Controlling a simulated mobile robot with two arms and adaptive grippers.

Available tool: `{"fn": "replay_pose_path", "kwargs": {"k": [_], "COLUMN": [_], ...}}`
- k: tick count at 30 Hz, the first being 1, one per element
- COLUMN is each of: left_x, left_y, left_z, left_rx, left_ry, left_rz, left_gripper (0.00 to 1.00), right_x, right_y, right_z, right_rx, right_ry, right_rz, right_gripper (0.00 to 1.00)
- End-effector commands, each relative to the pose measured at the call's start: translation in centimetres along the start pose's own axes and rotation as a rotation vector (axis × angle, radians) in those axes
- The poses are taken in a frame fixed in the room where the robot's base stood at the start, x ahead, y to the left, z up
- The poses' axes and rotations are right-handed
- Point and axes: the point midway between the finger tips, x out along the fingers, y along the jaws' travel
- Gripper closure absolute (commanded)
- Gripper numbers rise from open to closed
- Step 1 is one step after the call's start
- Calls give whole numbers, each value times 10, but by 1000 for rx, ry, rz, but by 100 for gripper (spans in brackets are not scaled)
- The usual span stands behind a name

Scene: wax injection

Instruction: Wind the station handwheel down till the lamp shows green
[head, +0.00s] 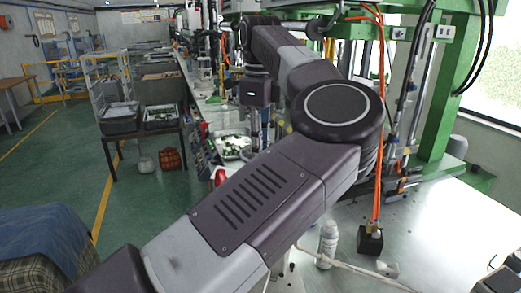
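My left arm crosses the middle of the head view from the lower left and bends back at its large round joint. Its dark far end, with the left gripper (257,106), hangs over the back of the workbench. I cannot make out the fingers or whether they hold anything. A small dark round part on a rod (318,28) shows at the top, behind the arm. I cannot tell whether it is the handwheel. I cannot make out the lamp or its colour; my arm hides much of the station. My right gripper is not in view.
The pale workbench (440,230) carries a white bottle (327,243), a black block (370,241) with orange hoses, and a white cable. A green post (437,115) stands at the right. A tray (232,146) lies beyond my arm. The green floor at the left is mostly open.

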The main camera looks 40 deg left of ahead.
Motion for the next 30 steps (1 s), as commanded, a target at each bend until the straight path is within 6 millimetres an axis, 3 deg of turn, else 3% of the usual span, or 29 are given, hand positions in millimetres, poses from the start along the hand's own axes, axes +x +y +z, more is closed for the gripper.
{"fn": "replay_pose_path", "kwargs": {"k": [30], "left_x": [1], "left_y": [-2], "left_z": [0], "left_rx": [920], "left_ry": [-2], "left_rz": [-2], "left_gripper": [100], "right_x": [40], "right_y": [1], "right_z": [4], "right_rx": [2], "right_ry": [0], "right_rz": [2], "right_gripper": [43]}}
